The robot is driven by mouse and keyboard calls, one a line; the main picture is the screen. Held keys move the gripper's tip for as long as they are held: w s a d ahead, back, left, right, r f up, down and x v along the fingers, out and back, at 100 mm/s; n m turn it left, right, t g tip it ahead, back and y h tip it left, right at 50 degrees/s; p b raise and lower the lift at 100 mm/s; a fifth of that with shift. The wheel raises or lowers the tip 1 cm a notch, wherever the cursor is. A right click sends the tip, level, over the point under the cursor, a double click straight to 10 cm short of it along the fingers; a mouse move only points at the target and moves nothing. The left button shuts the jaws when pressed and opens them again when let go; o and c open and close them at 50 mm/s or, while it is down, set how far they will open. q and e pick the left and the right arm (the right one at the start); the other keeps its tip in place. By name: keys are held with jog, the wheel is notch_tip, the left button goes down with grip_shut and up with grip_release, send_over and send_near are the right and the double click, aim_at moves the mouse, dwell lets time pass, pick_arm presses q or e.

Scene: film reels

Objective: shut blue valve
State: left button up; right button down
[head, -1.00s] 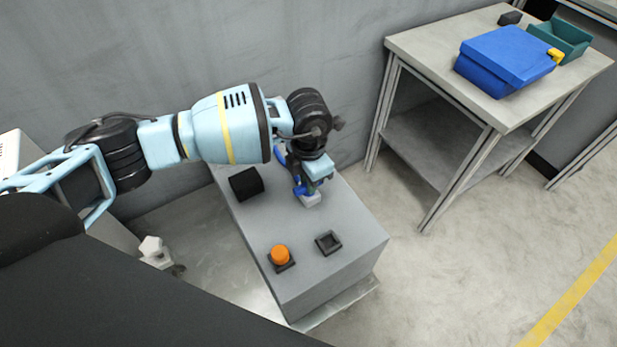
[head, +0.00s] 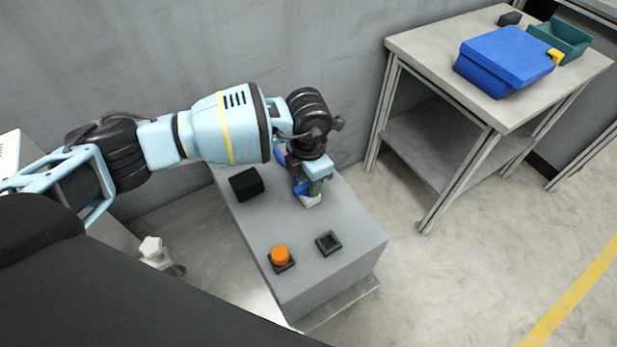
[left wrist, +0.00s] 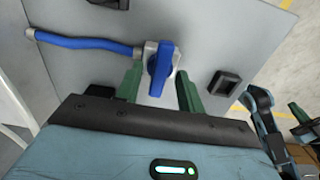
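The blue valve (left wrist: 160,68) has a blue lever on a light grey body, fixed to the grey block (left wrist: 214,35). A blue hose (left wrist: 85,42) runs into it from the left, and the lever lies crosswise to the hose in the left wrist view. In the head view the valve (head: 301,188) is partly hidden under my left gripper (head: 310,185). In the left wrist view my left gripper (left wrist: 160,90) is open, one green finger on each side of the lever, with gaps visible. Part of what seems my right gripper (left wrist: 302,125) shows at the right edge; its opening is unclear.
On the block are an orange button (head: 280,255), a black square socket (head: 328,242) and a black block (head: 246,183). A table (head: 430,60) at the back right holds a blue case (head: 505,60) and a green bin (head: 562,40). The wall stands close behind.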

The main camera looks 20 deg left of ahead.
pick_arm(q)
notch_tip(320, 180, up, 8)
jog(key=shift+f+p, duration=0.1)
jog(key=shift+p, duration=0.2)
dwell(0.4)
jog(key=shift+f, duration=0.1)
